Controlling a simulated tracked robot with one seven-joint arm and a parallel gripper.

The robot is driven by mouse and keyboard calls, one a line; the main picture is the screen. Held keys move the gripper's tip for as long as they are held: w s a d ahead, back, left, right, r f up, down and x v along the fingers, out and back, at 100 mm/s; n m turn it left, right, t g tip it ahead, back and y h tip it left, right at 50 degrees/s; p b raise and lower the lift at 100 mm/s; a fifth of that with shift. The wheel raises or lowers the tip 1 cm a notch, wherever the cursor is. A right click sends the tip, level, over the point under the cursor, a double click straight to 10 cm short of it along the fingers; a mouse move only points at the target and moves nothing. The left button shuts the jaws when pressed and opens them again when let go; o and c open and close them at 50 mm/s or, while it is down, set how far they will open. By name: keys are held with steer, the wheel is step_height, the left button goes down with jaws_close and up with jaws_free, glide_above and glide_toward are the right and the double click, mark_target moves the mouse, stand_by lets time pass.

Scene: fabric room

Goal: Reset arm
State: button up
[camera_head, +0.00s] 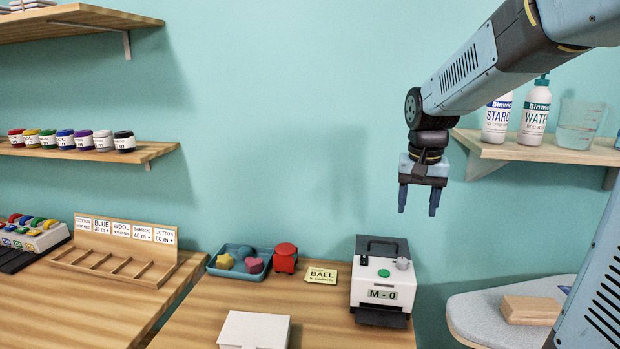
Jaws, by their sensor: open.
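My gripper (419,200) hangs from my arm in the right half of the view. Its two dark fingers point down and are apart, with nothing between them. It is in the air in front of the teal wall, above and a little right of a white and black machine (383,283) marked "M - 0". It touches nothing that I can see. My arm comes in from the upper right.
A shelf (535,148) with bottles (535,110) and a clear cup (580,125) is right of my gripper. An ironing board (480,315) bears a wooden block (530,310). A blue tray (216,270), red object (285,258) and white box (254,330) are on the table. Air left of my gripper is free.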

steer(key=s+r+n+t, duration=0.3)
steer(key=s+t, duration=0.1)
steer(key=s, duration=1.5)
steer(key=shift+a, duration=0.2)
